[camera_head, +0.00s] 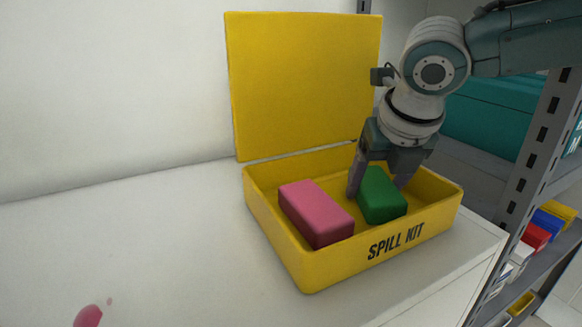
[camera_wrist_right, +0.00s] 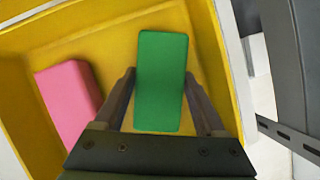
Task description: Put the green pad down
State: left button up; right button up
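The green pad (camera_head: 382,195) lies in the right part of the open yellow spill kit box (camera_head: 290,262). It also shows in the right wrist view (camera_wrist_right: 161,80), flat over the yellow floor of the box. My right gripper (camera_head: 379,187) reaches down into the box from above. Its fingers stand on either side of the green pad, and a narrow gap shows beside the pad in the right wrist view (camera_wrist_right: 160,90), so it looks open. The far finger is partly hidden by the pad in the head view. My left gripper is not in view.
A pink block (camera_head: 317,213) lies in the box left of the green pad. The raised yellow lid (camera_head: 300,80) stands at the back. The white top (camera_head: 130,240) left of the box is mostly clear, with a pink spill (camera_head: 88,316). A grey rack post (camera_head: 535,150) stands close on the right.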

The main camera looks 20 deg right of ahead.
jog(key=o, duration=0.4)
jog(key=shift+c, duration=0.2)
jog(key=shift+r, duration=0.15)
jog(key=p+v, duration=0.3)
jog(key=v, duration=0.7)
jog(key=shift+r, duration=0.4)
jog(key=shift+s+r, duration=0.3)
jog(key=shift+r, duration=0.2)
jog(key=shift+a, duration=0.15)
